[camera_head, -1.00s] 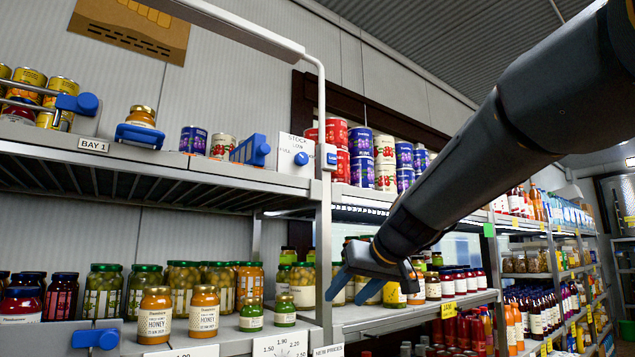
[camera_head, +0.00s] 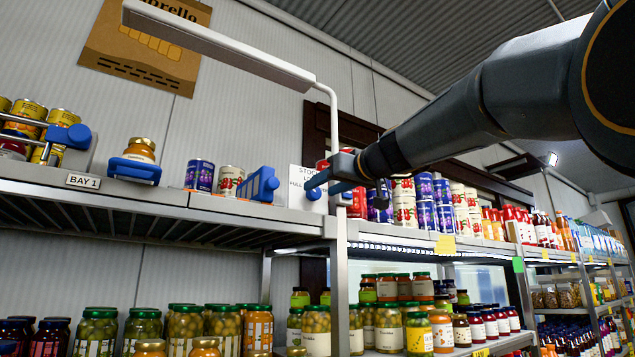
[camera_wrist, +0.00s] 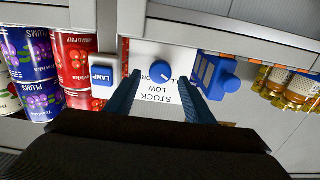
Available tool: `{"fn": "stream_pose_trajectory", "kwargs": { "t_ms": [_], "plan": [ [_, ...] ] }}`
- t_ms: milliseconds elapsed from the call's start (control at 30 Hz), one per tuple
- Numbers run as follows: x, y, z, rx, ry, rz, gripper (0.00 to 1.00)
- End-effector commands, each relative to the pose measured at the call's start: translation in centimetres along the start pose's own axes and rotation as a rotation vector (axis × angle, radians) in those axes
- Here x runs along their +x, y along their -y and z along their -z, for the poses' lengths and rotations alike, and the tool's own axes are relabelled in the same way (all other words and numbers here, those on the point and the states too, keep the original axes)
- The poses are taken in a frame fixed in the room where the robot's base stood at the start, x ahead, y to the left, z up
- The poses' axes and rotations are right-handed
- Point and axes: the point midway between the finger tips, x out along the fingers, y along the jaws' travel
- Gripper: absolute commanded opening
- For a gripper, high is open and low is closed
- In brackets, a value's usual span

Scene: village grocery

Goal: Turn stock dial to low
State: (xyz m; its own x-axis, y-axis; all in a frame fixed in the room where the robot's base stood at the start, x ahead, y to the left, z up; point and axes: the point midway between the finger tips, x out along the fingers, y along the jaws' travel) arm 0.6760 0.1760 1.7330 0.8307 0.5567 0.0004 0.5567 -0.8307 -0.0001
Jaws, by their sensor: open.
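The stock dial is a round blue knob (camera_wrist: 160,71) on a white plate (camera_wrist: 148,52) lettered STOCK and LOW, which reads upside down in the wrist view. A small pale mark shows on the knob, but I cannot tell its setting for sure. In the head view the plate (camera_head: 297,178) stands on the upper shelf beside the post, partly behind my gripper (camera_head: 328,184). My gripper (camera_wrist: 160,98) is open and empty, its blue fingers pointing towards the plate, one to each side of the knob in the wrist view. I see no clear contact.
A LAMP switch (camera_wrist: 102,74) sits close beside one finger. A blue slotted block (camera_wrist: 215,75) is close to the other. Red and blue cans (camera_wrist: 74,60) stand nearby. A white lamp arm (camera_head: 225,47) hangs above the shelf (camera_head: 160,196).

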Motion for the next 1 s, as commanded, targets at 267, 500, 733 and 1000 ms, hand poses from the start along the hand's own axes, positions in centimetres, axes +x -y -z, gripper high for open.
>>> {"fn": "stream_pose_trajectory", "kwargs": {
  "t_ms": [267, 500, 733, 1000],
  "plan": [
    [2.0, 0.2, 0.1, 0.000, 0.000, 0.003, 0.48],
    [2.1, 0.3, -0.1, 0.000, 0.000, 0.004, 0.48],
    [2.1, 0.3, -0.1, 0.000, 0.000, 0.004, 0.11],
    [2.1, 0.5, -0.1, 0.016, 0.001, 0.007, 0.08]
  ]
}}
